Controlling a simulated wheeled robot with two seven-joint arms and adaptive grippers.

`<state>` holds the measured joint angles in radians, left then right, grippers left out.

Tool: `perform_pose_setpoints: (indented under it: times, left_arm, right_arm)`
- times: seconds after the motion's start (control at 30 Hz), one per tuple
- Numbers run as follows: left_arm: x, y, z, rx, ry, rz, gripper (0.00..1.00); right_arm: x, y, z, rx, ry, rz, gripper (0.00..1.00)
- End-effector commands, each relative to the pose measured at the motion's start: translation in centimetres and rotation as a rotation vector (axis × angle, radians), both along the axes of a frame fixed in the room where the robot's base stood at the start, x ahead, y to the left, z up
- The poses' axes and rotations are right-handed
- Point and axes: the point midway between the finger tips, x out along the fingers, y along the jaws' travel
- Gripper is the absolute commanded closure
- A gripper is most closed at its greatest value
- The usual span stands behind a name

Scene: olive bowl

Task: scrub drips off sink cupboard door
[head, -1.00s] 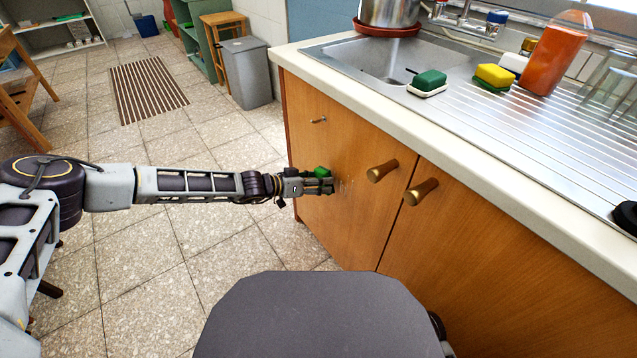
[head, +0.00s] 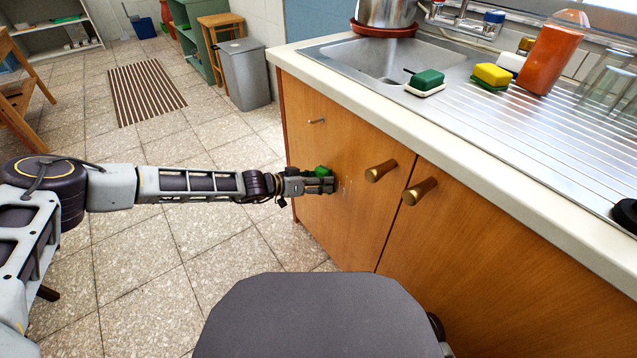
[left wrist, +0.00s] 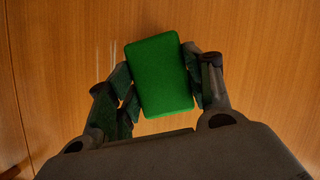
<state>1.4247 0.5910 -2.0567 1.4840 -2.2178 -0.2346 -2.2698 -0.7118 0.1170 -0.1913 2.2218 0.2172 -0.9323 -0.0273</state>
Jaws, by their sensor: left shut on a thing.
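My left gripper (head: 322,182) is shut on a green sponge (head: 322,171) in front of the left cupboard door (head: 345,140). In the left wrist view, the sponge (left wrist: 160,75) sits between the two fingers of the gripper (left wrist: 163,85), with the wooden door (left wrist: 240,50) behind it. I cannot tell whether the sponge touches the door. Faint pale streaks, the drips (left wrist: 112,58), show on the door just left of the sponge in the wrist view. In the head view they are small pale marks beside the fingertips. My right gripper is not in view.
Two brass knobs (head: 381,170) stick out from the doors right of the gripper. The worktop edge (head: 400,140) overhangs above. A green sponge (head: 428,79), a yellow sponge (head: 491,75) and an orange bottle (head: 553,55) stand by the sink.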

Motion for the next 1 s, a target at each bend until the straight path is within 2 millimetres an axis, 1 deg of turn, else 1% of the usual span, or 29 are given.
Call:
perform_pose_setpoints:
  times: [0.83, 1.0]
  left_arm:
    - [0.61, -0.84, 0.02, 0.000, 0.000, 0.000, 0.68]
    - [0.48, -0.92, 0.02, -0.002, 0.000, 0.000, 0.68]
  right_arm:
    - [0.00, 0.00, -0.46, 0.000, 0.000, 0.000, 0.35]
    - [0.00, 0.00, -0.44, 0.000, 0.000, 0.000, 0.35]
